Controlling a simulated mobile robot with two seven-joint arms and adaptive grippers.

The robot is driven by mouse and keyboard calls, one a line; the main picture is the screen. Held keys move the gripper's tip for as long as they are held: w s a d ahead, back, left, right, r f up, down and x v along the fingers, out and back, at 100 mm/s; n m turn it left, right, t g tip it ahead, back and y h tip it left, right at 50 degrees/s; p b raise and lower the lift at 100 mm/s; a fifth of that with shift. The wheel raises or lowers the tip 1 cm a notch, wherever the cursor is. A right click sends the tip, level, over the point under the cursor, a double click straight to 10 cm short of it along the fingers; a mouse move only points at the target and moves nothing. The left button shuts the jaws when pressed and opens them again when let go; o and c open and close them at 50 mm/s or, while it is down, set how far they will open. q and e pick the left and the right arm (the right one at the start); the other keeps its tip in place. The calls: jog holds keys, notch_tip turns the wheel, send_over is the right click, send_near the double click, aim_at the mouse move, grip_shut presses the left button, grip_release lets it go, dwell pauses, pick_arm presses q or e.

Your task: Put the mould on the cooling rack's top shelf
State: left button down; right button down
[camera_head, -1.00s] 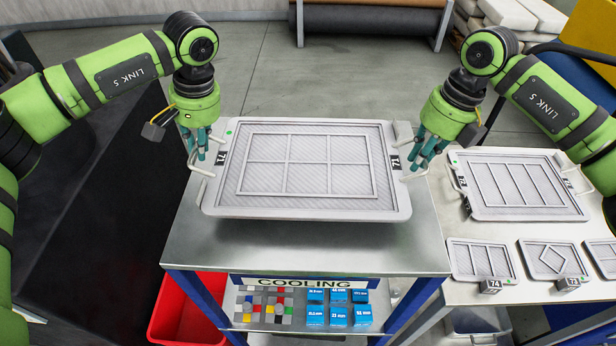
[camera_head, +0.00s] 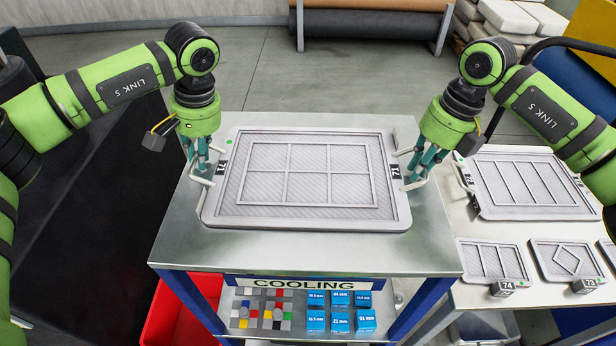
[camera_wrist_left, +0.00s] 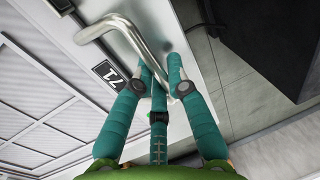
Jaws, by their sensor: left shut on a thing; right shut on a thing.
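The mould (camera_head: 310,216), a grey rectangular tray with a ribbed grid face, lies level over the cooling rack's top shelf (camera_head: 300,252), a metal surface above a COOLING sign. Whether it touches the shelf or is slightly above it, I cannot tell. My left gripper (camera_head: 203,168) is shut on the mould's left handle, beside label 71. In the left wrist view, the bent metal handle (camera_wrist_left: 122,28) runs between the teal fingers of that gripper (camera_wrist_left: 158,78).
On the right, a table carries another large tray (camera_head: 528,186) and smaller trays (camera_head: 565,262). Below the top shelf are coloured blocks (camera_head: 262,308) and blue boxes (camera_head: 340,311). A red bin (camera_head: 180,318) stands at the lower left. Bare shelf shows around the mould.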

pick_arm(q)
jog(key=c, duration=1.3)
grip_release()
pick_arm(e)
jog(key=c, duration=1.3)
grip_release()
jog(key=shift+d, duration=0.1)
pick_arm(q)
jog(key=shift+o, duration=0.3)
jog(key=shift+s, duration=0.15)
pick_arm(e)
jog(key=shift+o, duration=0.3)
jog(key=shift+s, duration=0.15)
jog(key=shift+r, duration=0.1)
pick_arm(q)
notch_tip(320, 180, up, 12)
jog(key=d, duration=0.2)
jog(key=shift+d, duration=0.15)
pick_arm(e)
notch_tip(320, 180, up, 12)
jog(key=d, duration=0.2)
jog(key=shift+f, duration=0.2)
pick_arm(q)
jog(key=shift+f, duration=0.1)
pick_arm(e)
jog(key=shift+d, duration=0.1)
